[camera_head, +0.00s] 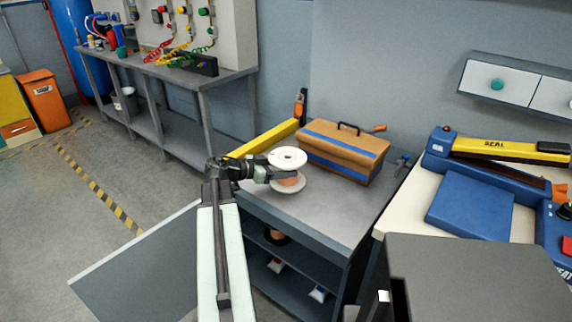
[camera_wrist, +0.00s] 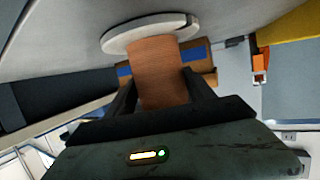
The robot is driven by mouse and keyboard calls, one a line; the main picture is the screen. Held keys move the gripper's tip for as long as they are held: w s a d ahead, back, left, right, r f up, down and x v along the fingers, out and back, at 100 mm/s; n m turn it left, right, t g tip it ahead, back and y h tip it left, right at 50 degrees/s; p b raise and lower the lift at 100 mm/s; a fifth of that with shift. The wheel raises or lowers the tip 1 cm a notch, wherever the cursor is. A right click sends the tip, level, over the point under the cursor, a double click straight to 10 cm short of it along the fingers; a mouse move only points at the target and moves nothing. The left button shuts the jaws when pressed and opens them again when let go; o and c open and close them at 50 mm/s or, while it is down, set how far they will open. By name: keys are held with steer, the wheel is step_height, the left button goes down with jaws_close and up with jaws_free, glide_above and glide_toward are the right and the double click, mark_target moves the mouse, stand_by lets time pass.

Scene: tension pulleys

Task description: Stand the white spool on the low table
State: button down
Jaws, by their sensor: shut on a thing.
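The white spool (camera_head: 288,158) has two white flanges and copper-coloured winding between them. It is upright over the near left part of the grey-topped low table (camera_head: 345,215), in front of the toolbox. My gripper (camera_head: 284,176) reaches in from the left and is shut on the winding. The wrist view appears upside down. There the winding (camera_wrist: 158,75) sits between my fingers, and the lower flange (camera_wrist: 150,34) is close to the grey tabletop (camera_wrist: 60,30). I cannot tell whether it touches. The other flange is hidden in that view.
A brown toolbox with blue stripes (camera_head: 342,152) stands behind the spool. A yellow bar (camera_head: 265,138) lies along the table's left back edge. The tabletop right of the spool is clear. A pale table with a blue machine (camera_head: 470,200) stands at the right.

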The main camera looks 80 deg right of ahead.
steer(key=shift+c, duration=1.8)
jaws_free()
steer(key=shift+w+a+r+p, duration=0.15)
steer(key=shift+r+p, duration=0.15)
steer(key=shift+p, duration=0.05)
steer(key=p+v, duration=0.3)
steer(key=v, duration=0.8)
steer(key=shift+w, duration=0.2)
steer(key=shift+a, duration=0.15)
